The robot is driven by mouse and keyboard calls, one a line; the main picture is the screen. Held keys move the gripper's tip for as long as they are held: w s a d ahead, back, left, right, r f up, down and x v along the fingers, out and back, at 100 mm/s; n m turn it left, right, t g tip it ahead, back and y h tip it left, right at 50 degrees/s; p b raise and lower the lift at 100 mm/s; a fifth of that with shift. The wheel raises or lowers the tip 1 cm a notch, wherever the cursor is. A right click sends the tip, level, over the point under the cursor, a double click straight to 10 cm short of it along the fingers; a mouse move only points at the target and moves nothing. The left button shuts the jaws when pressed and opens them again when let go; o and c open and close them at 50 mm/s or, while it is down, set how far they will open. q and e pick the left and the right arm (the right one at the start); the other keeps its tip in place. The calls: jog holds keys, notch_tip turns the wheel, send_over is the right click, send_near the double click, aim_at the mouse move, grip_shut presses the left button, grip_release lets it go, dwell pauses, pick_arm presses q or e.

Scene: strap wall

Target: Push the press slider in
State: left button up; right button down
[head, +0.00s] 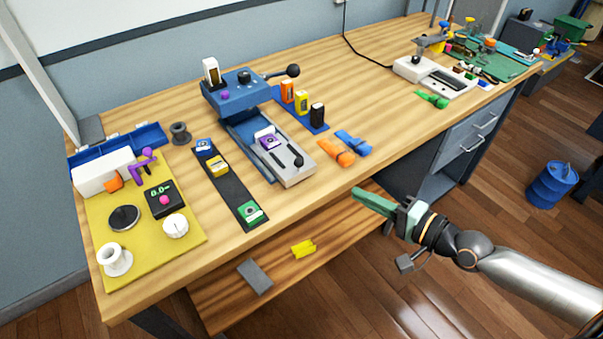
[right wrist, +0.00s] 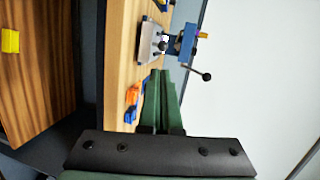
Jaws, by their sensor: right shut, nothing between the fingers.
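The blue press (head: 230,98) stands on the workbench, with a lever ending in a black ball. Its press slider (head: 297,177) is a grey plate that sticks out towards the bench's front edge, with a black knob (head: 299,162) near its front end. A white and purple piece (head: 269,142) sits on the slider. My right gripper (head: 360,192) has green fingers; it is shut and empty, to the right of the slider and apart from it. In the right wrist view, the fingers (right wrist: 161,75) point towards the slider (right wrist: 149,42) and press (right wrist: 187,42). My left gripper is not in view.
Orange and blue clamps (head: 345,148) lie right of the slider near the front edge. A dark strip with several coloured blocks (head: 228,188) lies to its left. A blue strip with upright pieces (head: 316,127) stands beside the press. A lower shelf (head: 215,300) lies below.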

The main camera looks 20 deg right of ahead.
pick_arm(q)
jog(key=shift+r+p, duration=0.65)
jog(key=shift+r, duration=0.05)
pick_arm(e)
send_near(285, 151)
jog(key=s, duration=0.1)
jog(key=s+a+r, duration=0.1)
jog(key=shift+s+r+m, duration=0.15)
jog(key=shift+s+m, duration=0.1)
jog(key=shift+m, duration=0.05)
jog(key=w+a+b, duration=0.1)
jog(key=w, duration=0.1)
jog(key=w+b, duration=0.1)
jog(key=w, duration=0.1)
jog(key=w+a+b, duration=0.1)
jog(key=w, duration=0.2)
jog(key=shift+a, duration=0.35)
jog(key=w, duration=0.2)
jog(key=w+a+b, duration=0.1)
jog(key=shift+w+a, duration=0.15)
jog(key=shift+w, duration=0.25)
jog(key=shift+r, duration=0.25)
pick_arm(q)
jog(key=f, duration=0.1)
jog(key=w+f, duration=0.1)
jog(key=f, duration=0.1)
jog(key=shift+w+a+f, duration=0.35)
